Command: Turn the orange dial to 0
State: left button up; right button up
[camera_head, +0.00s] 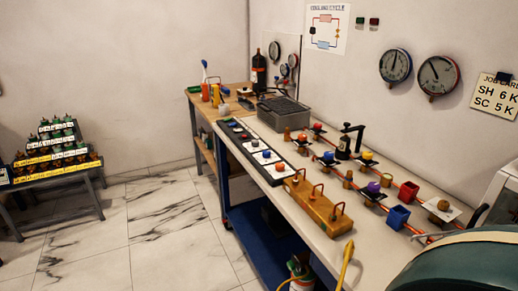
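Several coloured knobs stand on the white-topped bench (345,243). An orange knob (367,156) sits on a dark square plate along the copper pipe run, near the bench's middle. A red-orange knob (317,126) is farther back on the same kind of plate. Another orange-red knob (280,167) is on a white plate in the long black panel at the bench's left edge. I cannot tell which is the task's dial, and no marks or pointer setting can be read. Neither of my grippers is in view.
Blue (328,156) and purple (373,187) knobs are close by. A yellow block with red handles (316,204) stands at the front edge. Blue (397,217) and red (408,192) cups stand right. A large dark green rounded shape (465,268) fills the lower right.

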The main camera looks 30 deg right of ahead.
aim_at(280, 167)
jog(key=i, duration=1.7)
jog(key=i+z, duration=0.25)
jog(key=z, duration=0.15)
jog(key=i+j+z, duration=0.1)
jog(key=z, duration=0.3)
jog(key=i+j+z, duration=0.2)
jog(key=z, duration=0.2)
jog(key=i, duration=0.1)
